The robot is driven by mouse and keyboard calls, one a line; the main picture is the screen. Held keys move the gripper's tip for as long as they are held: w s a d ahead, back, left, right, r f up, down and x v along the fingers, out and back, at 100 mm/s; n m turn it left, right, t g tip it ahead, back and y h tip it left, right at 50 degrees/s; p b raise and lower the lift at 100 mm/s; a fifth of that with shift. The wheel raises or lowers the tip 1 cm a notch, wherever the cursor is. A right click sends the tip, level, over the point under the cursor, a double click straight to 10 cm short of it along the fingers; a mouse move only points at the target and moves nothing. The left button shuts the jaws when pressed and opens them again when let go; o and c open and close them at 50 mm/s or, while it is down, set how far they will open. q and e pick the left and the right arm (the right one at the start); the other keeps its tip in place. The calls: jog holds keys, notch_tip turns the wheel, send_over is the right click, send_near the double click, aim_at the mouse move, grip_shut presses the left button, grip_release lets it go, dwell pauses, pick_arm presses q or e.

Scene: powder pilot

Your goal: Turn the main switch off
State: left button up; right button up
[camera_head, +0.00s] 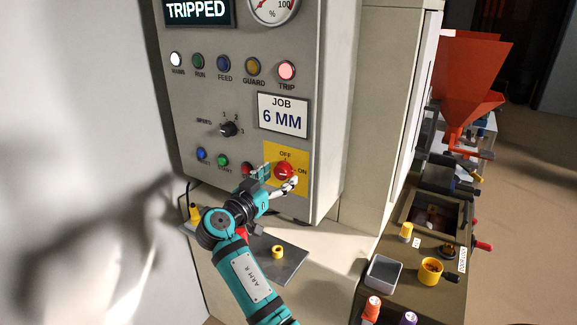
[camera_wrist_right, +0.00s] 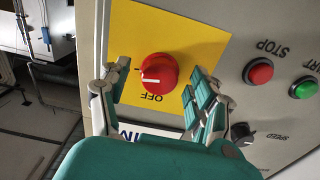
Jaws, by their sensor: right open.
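The main switch is a red knob (camera_head: 285,171) on a yellow plate (camera_head: 272,152) at the lower right of the grey panel. OFF is printed above it and ON to its right. My right gripper (camera_head: 278,178) is open at the knob. In the right wrist view, the knob (camera_wrist_right: 160,70) sits between the two spread fingers of the right gripper (camera_wrist_right: 157,86), with a visible gap on each side. Its white mark points left there, away from the OFF label at the bottom. The ON label is hidden in that view. My left gripper is not in view.
The panel also carries a lit TRIP lamp (camera_head: 287,71), a speed selector (camera_head: 229,129) and a red stop button (camera_wrist_right: 259,71) beside the yellow plate. A JOB 6 MM card (camera_head: 283,116) is above. A bench with a metal tray (camera_head: 383,272) and a yellow cup (camera_head: 431,272) stands right.

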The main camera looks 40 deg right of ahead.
jog(key=shift+w+d, duration=0.15)
jog(key=shift+d, duration=0.05)
jog(key=shift+a+r, duration=0.1)
jog(key=shift+a, duration=0.1)
jog(key=shift+c, duration=1.2)
jog(key=c, duration=0.9)
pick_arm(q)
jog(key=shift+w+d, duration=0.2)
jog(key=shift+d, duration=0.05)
